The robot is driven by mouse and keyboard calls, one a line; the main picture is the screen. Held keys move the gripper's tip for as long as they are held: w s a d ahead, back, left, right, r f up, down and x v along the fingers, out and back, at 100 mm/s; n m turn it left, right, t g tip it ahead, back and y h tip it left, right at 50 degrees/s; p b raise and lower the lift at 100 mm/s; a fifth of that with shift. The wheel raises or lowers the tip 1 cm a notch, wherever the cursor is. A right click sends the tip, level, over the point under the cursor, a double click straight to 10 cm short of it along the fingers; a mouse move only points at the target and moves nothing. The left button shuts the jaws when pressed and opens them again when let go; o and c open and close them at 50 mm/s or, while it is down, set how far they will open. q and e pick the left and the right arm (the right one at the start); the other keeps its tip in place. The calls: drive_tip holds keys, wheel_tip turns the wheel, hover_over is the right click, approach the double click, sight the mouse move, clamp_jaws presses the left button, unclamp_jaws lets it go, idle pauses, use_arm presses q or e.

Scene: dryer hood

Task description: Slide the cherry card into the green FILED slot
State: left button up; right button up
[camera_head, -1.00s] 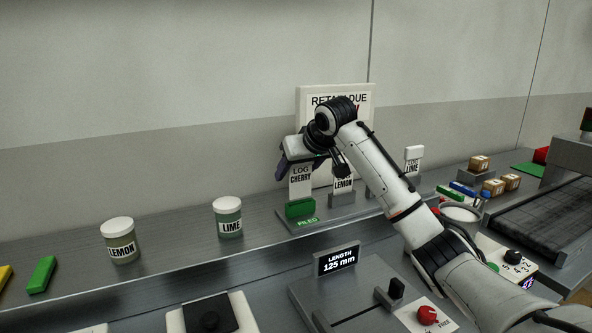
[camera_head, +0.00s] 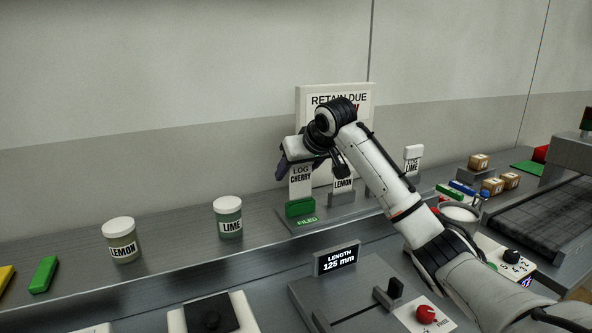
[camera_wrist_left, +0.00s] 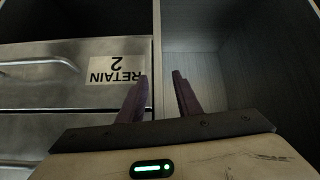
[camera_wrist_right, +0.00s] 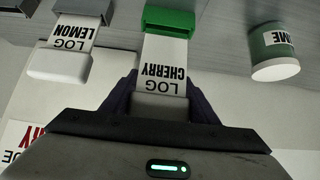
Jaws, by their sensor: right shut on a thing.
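The cherry card (camera_head: 301,183) stands upright, marked LOG CHERRY, with its lower end at the green FILED slot (camera_head: 300,207). In the right wrist view the card (camera_wrist_right: 163,65) runs straight down to the green slot (camera_wrist_right: 169,20), and its lower edge is hidden by the slot's block. My right gripper (camera_head: 298,160) is shut on the top end of the cherry card; the right wrist view shows its fingers on both sides of the pale top. My left gripper (camera_wrist_left: 160,85) shows only in the left wrist view, its fingers apart and empty, by a drawer marked RETAIN 2 (camera_wrist_left: 115,70).
The lemon card (camera_head: 343,184) stands in a grey slot just right of the green one, and a lime card (camera_head: 412,160) stands farther right. A LIME jar (camera_head: 228,217) and a LEMON jar (camera_head: 121,240) stand to the left. A sign (camera_head: 308,92) stands behind.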

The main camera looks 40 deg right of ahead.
sight(296, 185)
drive_tip(key=shift+r, duration=0.1)
drive_tip(key=shift+p, duration=0.45)
drive_tip(key=shift+f+b, duration=0.55)
drive_tip(key=shift+f, duration=1.1)
drive_tip(key=shift+f, duration=0.35)
drive_tip(key=shift+f, duration=0.25)
drive_tip(key=o, duration=1.1)
